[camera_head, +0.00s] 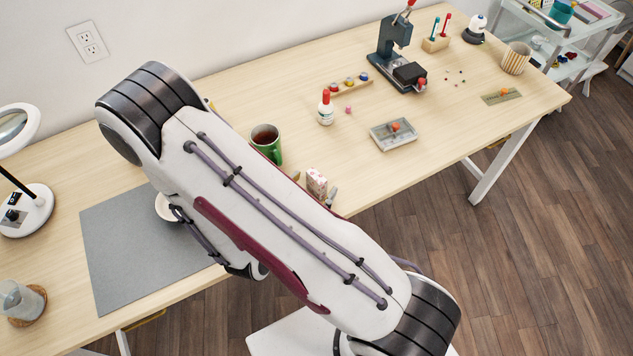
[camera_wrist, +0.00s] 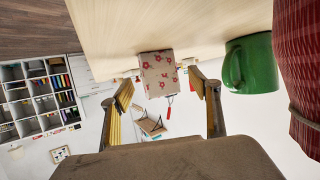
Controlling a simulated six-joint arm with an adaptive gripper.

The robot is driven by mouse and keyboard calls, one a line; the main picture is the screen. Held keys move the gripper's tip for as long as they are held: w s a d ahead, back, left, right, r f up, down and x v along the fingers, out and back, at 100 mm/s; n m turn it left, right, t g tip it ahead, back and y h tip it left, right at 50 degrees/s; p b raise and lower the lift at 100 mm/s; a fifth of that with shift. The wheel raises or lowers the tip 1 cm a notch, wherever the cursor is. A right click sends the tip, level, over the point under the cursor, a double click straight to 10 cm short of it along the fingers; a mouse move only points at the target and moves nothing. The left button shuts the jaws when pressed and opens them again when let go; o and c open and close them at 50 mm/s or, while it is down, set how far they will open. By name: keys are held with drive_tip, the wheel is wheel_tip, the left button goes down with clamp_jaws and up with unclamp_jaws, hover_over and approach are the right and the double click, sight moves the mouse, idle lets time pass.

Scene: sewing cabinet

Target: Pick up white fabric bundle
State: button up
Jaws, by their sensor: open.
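The white fabric bundle (camera_head: 316,183) with a red-pink flower pattern stands on the table near its front edge, just right of my arm. In the wrist view, which is upside down, the bundle (camera_wrist: 158,72) lies between the fingertips of my gripper (camera_wrist: 161,79). The gripper is open, with one finger on each side and a visible gap between each finger and the bundle. In the head view, my arm hides most of the gripper; only the finger ends show beside the bundle.
A green mug (camera_head: 275,155) with dark liquid stands close by; in the wrist view, the mug (camera_wrist: 250,63) and a red patterned bundle (camera_wrist: 300,60) are right of the fingers. A white glue bottle (camera_head: 326,109) and grey tray (camera_head: 394,135) stand farther right. Bare table lies between.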

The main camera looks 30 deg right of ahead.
drive_tip(key=shift+x, duration=1.35)
drive_tip(key=c, duration=0.9)
